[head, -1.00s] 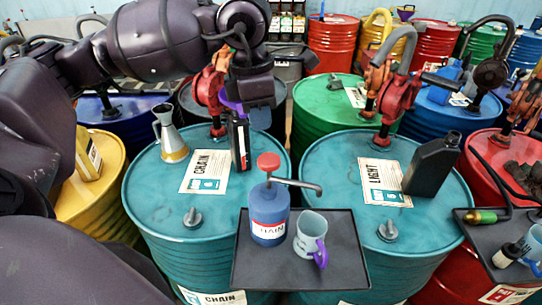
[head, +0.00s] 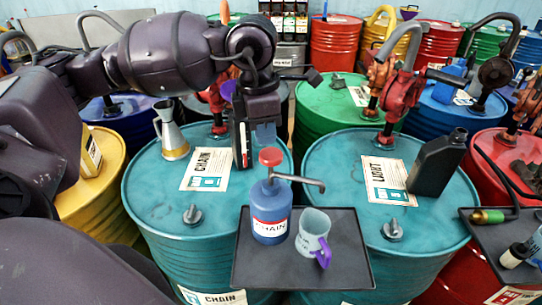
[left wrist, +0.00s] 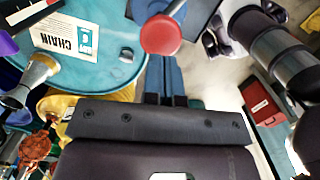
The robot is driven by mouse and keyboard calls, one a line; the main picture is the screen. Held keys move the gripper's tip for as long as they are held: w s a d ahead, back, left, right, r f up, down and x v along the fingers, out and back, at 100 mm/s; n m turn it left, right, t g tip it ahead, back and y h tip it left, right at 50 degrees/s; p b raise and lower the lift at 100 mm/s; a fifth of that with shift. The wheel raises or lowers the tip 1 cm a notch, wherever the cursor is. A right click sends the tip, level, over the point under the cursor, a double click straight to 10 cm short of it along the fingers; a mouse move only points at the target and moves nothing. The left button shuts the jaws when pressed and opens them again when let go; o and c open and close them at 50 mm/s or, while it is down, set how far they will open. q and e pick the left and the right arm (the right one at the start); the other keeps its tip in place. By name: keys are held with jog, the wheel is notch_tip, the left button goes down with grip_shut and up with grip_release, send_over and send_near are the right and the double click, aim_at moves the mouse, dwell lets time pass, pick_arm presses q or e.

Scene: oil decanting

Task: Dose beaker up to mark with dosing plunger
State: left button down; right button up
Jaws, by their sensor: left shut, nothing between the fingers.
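The dosing bottle (head: 270,205), blue with a CHAIN label, stands upright on the black tray. Its red plunger knob (head: 270,157) is raised, and its grey spout (head: 308,182) points right. The grey beaker (head: 310,230) with a purple handle stands right of the bottle, with the spout tip above its mouth. Its fill level and mark cannot be made out. My left gripper (head: 265,136) is shut and empty, pointing down just above or behind the knob; contact cannot be told. In the left wrist view the knob (left wrist: 161,35) shows beyond the fingers (left wrist: 165,82). My right gripper is not in view.
The black tray (head: 345,270) is at the front edges of two teal drums (head: 150,190) (head: 440,210). Red hand pumps (head: 397,100) rise behind. A second tray (head: 505,240) is at right.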

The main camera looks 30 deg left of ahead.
aim_at(271, 156)
pick_arm(q)
jog(key=shift+w+d+f+b, duration=0.1)
jog(key=shift+f+b, duration=0.2)
jog(key=shift+f, duration=0.85)
